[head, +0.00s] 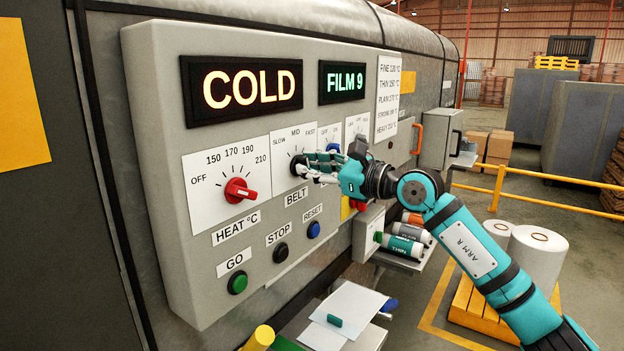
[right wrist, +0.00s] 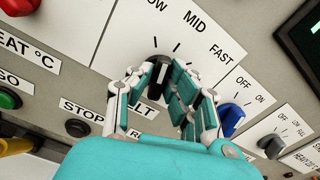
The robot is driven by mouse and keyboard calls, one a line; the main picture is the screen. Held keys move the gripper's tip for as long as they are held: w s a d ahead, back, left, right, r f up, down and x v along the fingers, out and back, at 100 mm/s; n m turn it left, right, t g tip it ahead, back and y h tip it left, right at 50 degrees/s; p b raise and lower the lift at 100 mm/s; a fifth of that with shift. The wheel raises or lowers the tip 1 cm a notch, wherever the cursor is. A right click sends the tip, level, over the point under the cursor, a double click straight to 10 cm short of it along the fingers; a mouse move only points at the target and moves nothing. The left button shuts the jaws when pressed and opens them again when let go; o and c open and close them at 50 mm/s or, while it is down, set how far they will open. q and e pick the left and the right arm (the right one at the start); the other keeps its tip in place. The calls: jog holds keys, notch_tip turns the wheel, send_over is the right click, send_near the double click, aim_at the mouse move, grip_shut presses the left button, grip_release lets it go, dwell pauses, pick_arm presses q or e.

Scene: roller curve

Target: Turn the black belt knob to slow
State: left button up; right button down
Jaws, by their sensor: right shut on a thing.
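The black belt knob (head: 297,165) sits on a white dial plate marked SLOW, MID and FAST on the grey control panel (head: 150,100). My right gripper (head: 308,167) reaches in from the right and is shut on the knob. In the right wrist view the fingers (right wrist: 160,80) stand on both sides of the black knob (right wrist: 157,73). The fingers hide part of the knob, and I cannot tell for sure which mark it points at. My left gripper is not in view.
The red heat knob (head: 238,190) is left of the belt knob. Below are the green GO (head: 237,282), black STOP (head: 281,252) and blue RESET (head: 314,230) buttons. A blue knob (right wrist: 232,119) is close beside my fingers.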

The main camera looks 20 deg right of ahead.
jog(key=shift+a+f+n+b, duration=0.1)
jog(key=shift+f+n+b, duration=0.05)
jog(key=shift+n+b, duration=1.9)
jog(key=shift+n, duration=0.35)
jog(key=c, duration=1.3)
grip_release()
jog(key=shift+s, duration=0.1)
jog(key=shift+v, duration=6)
